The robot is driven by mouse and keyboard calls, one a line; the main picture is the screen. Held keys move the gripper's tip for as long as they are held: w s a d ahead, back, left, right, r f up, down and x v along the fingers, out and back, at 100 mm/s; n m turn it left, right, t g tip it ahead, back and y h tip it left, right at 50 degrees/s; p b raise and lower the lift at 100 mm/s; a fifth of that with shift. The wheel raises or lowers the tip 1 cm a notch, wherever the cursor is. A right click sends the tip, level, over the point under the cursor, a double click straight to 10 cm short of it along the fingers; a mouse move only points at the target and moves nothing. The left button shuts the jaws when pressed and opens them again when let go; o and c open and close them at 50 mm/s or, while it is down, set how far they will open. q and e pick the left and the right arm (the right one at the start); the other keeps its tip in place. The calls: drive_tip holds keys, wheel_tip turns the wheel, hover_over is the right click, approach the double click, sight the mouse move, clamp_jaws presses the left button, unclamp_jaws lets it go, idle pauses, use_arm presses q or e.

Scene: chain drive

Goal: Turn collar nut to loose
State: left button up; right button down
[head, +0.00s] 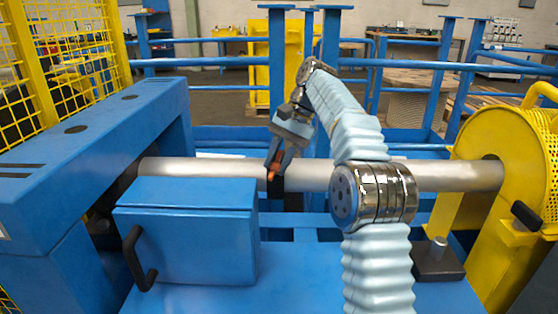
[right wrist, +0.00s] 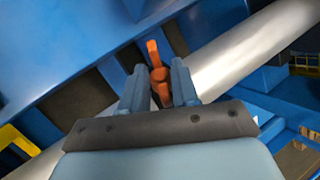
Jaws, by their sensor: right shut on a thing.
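My right gripper (head: 278,165) reaches down to the silver shaft (head: 330,176) near the middle of the head view. A small orange part, seemingly the collar nut (right wrist: 158,73), sits between its fingers. In the right wrist view the right gripper (right wrist: 159,80) has its two blue-grey fingers on either side of this orange part, which has a narrow arm pointing up. A dark collar (head: 277,186) circles the shaft right below the fingertips. The fingers hide part of the nut, so its exact turn cannot be told. My left gripper is out of view.
A blue box (head: 190,230) with a black handle stands in front of the shaft at left. A yellow round guard (head: 500,150) covers the shaft's right end. Blue rails (head: 440,66) and posts stand behind. A blue beam housing (head: 90,130) is at left.

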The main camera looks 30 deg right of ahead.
idle(0.4)
drive_tip(key=c, duration=1.1)
unclamp_jaws()
